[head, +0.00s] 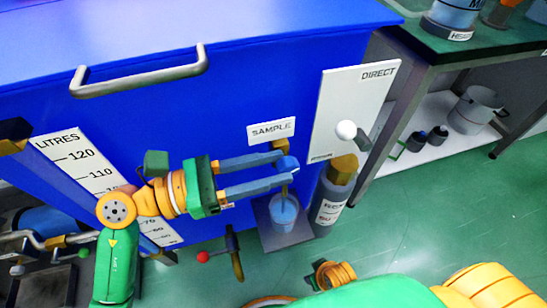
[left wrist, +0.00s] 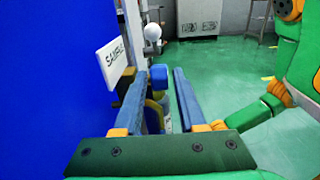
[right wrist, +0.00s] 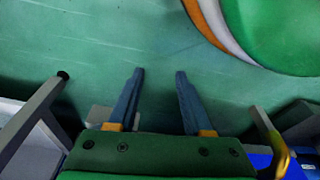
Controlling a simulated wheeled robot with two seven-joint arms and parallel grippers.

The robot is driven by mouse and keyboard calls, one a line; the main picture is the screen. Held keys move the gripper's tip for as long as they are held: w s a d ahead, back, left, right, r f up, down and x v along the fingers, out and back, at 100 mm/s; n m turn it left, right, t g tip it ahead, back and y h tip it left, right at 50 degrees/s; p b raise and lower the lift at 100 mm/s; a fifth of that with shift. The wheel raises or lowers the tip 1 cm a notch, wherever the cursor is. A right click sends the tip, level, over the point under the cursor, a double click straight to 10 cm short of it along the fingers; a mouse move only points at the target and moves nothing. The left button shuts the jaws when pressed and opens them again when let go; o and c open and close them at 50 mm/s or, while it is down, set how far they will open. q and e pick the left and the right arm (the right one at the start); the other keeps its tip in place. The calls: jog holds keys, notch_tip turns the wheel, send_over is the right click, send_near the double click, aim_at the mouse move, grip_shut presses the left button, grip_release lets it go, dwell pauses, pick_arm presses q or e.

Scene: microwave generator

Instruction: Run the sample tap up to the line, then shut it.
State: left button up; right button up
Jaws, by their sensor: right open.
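The sample tap has a blue handle (head: 287,164) below the SAMPLE label (head: 271,130) on the blue tank. My left gripper (head: 288,168) reaches in from the left, its fingers on either side of the handle. In the left wrist view the handle (left wrist: 160,86) is near the left finger, with a gap showing towards the right finger. A clear cup (head: 284,214) with bluish contents stands below the tap; a thin vertical piece or stream shows above it. Its line cannot be made out. My right gripper (right wrist: 159,72) is open and empty over green floor.
A LITRES scale (head: 85,165) is on the tank's left. A white DIRECT panel (head: 350,105) with a white knob (head: 346,130) is right of the tap. A grey bottle (head: 330,200) stands beside the cup. A red-knobbed lever (head: 203,257) is lower left. Green floor is clear at right.

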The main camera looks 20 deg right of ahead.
pick_arm(q)
jog(key=shift+d, duration=1.15)
jog(key=shift+c, duration=0.2)
grip_shut()
